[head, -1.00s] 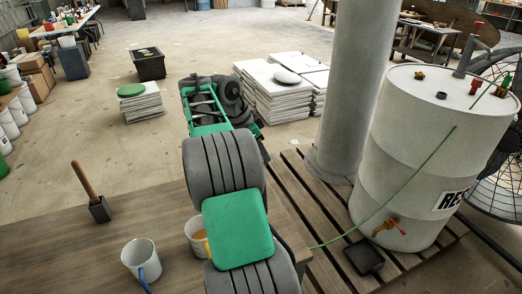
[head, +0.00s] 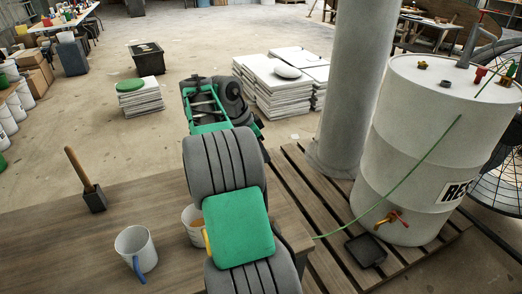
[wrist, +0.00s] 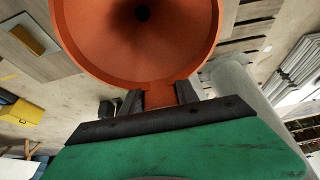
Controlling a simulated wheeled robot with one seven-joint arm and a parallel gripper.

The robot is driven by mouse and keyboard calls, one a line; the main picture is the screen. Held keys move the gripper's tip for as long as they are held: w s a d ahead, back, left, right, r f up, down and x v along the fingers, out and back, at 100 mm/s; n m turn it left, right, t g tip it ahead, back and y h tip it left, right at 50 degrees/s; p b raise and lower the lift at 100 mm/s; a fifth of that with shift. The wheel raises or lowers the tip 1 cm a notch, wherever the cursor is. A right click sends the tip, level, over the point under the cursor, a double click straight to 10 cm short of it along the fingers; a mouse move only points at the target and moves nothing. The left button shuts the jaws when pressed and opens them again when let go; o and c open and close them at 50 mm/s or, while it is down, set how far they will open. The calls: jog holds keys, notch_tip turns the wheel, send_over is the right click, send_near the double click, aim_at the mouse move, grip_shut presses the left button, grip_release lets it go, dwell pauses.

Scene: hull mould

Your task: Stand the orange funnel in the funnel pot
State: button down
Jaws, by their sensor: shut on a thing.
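The orange funnel (wrist: 88,45) fills the top of the wrist view, its wide mouth facing the camera and its dark hole in the middle. My gripper (wrist: 160,95) is shut on the funnel's orange tab, with a dark finger on each side. The funnel does not show in the head view, where my arm hides the gripper. I cannot make out which thing is the funnel pot.
A wooden-handled tool with a dark block (head: 95,201) is on the table (head: 60,245). A white drum (head: 400,150) with a tap stands on a slatted pallet (head: 325,228) at the right. A grey column (head: 345,90) rises behind. Floor beyond the table is partly clear.

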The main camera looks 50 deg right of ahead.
jog(key=c, duration=0.9)
grip_release()
jog(key=shift+o, duration=0.2)
jog(key=p+v, duration=0.4)
jog(key=v, duration=0.3)
jog(key=shift+d, duration=0.1)
jog(key=shift+w+a+r, duration=0.1)
jog(key=shift+a+r, duration=0.15)
jog(key=shift+r, duration=0.15)
